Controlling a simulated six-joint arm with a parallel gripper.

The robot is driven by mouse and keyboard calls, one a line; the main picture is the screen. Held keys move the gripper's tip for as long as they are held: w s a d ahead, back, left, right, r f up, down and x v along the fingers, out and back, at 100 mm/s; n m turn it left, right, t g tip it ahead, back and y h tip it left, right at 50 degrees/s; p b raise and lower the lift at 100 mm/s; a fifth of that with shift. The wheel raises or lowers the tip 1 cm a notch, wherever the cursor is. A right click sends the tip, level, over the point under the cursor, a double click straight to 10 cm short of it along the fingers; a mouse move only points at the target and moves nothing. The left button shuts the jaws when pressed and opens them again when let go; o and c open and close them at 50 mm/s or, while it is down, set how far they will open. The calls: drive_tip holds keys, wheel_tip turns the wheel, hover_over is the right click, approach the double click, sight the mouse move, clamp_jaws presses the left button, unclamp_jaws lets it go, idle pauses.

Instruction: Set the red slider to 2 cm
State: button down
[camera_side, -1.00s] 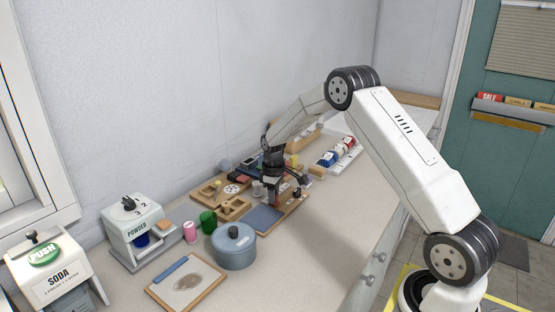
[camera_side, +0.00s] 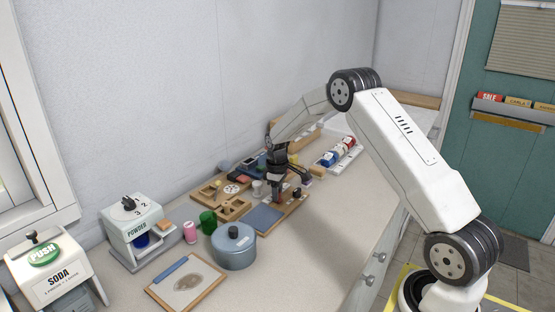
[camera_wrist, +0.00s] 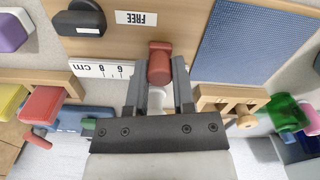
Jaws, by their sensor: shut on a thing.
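The red slider (camera_wrist: 159,62) shows in the wrist view, between my gripper's two grey fingers at the edge of a wooden board. My gripper (camera_wrist: 160,80) is shut on it. My left finger and the slider hide the scale's lower numbers, so I cannot read the exact setting. In the side view my gripper (camera_side: 277,191) is down at the boards; the slider cannot be made out there.
A blue textured pad (camera_wrist: 250,42), a black knob (camera_wrist: 80,18) and a FREE label (camera_wrist: 136,18) are on the board. A red block (camera_wrist: 43,104) lies left, a wooden piece (camera_wrist: 228,97) and green cup (camera_wrist: 287,110) right. A lidded pot (camera_side: 233,246) stands nearby.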

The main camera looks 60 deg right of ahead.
drive_tip(key=shift+d, duration=0.1)
drive_tip(key=shift+c, duration=2.2)
unclamp_jaws()
drive_tip(key=shift+r, duration=0.1)
drive_tip(key=shift+r, duration=3.85)
drive_tip(key=shift+s+a+r, duration=0.1)
drive_tip(key=shift+a, duration=0.25)
drive_tip(key=s+a+m+t, duration=0.2)
drive_tip(key=s+a, duration=1.9)
drive_tip(key=shift+r+m+t, duration=0.2)
drive_tip(key=shift+m+t, duration=0.1)
